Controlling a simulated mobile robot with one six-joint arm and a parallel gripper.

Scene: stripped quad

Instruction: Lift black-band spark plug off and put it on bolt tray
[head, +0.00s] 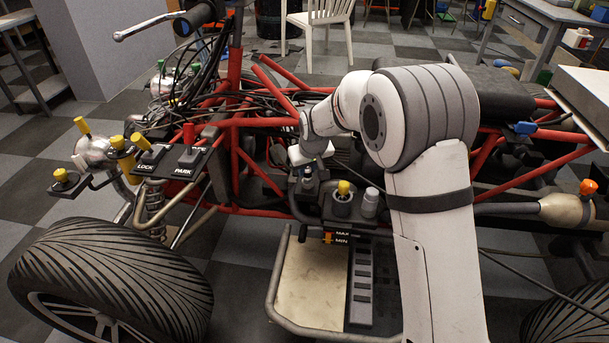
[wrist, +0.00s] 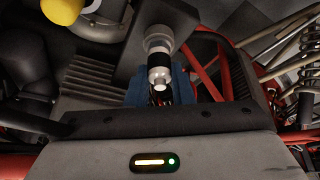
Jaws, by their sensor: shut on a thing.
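In the wrist view, the black-band spark plug (wrist: 159,60), pale metal with a dark ring, stands between the blue jaw pads of my gripper (wrist: 160,88). The gripper is shut on it. Its far end is over a dark grey block; I cannot tell whether it touches the block. In the head view, my gripper (head: 308,172) is low beside the red frame, partly covered by my arm, and the plug cannot be made out. No bolt tray can be named with certainty.
A yellow-capped fitting (head: 343,190) and a pale grey cap (head: 370,203) stand close right of the gripper. Red frame tubes (head: 262,170) and cables crowd its left. Below are a beige footboard (head: 312,285) and a dark slotted strip (head: 361,285).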

